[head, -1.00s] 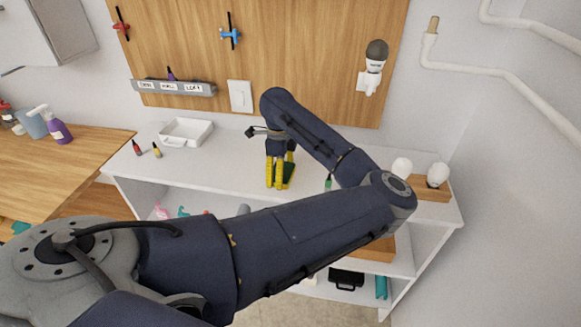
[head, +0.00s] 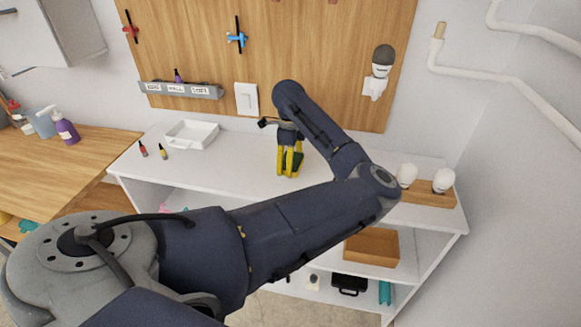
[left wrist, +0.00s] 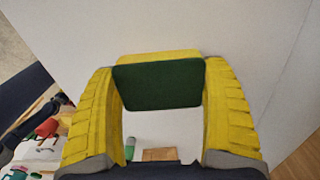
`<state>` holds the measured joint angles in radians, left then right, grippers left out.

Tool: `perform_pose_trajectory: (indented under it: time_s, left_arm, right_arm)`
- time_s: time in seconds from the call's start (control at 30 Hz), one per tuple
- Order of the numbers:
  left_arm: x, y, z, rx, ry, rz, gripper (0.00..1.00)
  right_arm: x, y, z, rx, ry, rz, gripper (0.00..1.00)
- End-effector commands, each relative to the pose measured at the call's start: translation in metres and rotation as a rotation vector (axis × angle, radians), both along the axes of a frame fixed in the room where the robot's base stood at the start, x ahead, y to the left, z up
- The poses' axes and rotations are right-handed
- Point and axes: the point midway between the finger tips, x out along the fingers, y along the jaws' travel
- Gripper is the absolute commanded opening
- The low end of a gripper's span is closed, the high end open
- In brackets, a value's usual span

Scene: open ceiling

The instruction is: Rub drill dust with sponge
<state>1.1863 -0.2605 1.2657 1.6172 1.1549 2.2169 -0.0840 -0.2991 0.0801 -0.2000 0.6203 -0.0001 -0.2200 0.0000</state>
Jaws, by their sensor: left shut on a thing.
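My left gripper (head: 290,163) has yellow fingers and is shut on a sponge (left wrist: 158,86). The sponge shows a dark green face and a yellow edge between the fingertips in the left wrist view. In the head view the gripper is over the white shelf top (head: 230,165), near its middle. A plain white surface fills much of the left wrist view behind the sponge; I cannot tell whether they touch. I cannot make out any drill dust. My right gripper is not in view.
A white tray (head: 192,134) and two small bottles (head: 152,151) stand left on the shelf top. Bulbs on a wooden block (head: 428,190) stand at the right. A wooden board (head: 270,50) with a switch (head: 246,99) and lamp (head: 380,70) is behind.

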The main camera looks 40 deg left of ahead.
Motion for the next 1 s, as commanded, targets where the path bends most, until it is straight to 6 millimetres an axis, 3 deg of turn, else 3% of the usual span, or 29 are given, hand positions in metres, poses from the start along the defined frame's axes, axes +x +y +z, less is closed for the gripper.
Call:
perform_pose_trajectory:
  time_s: [0.33,0.4,1.0]
  left_arm:
    - [0.017,0.019,0.003,-0.001,0.002,0.01,0.54]
    - [0.02,0.017,0.02,0.0,-0.004,0.01,0.54]
    - [0.028,0.004,0.071,-0.001,0.001,-0.012,0.54]
  right_arm:
    - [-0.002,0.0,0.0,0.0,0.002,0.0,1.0]
    - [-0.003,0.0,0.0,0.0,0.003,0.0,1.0]
    - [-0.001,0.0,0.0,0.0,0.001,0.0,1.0]
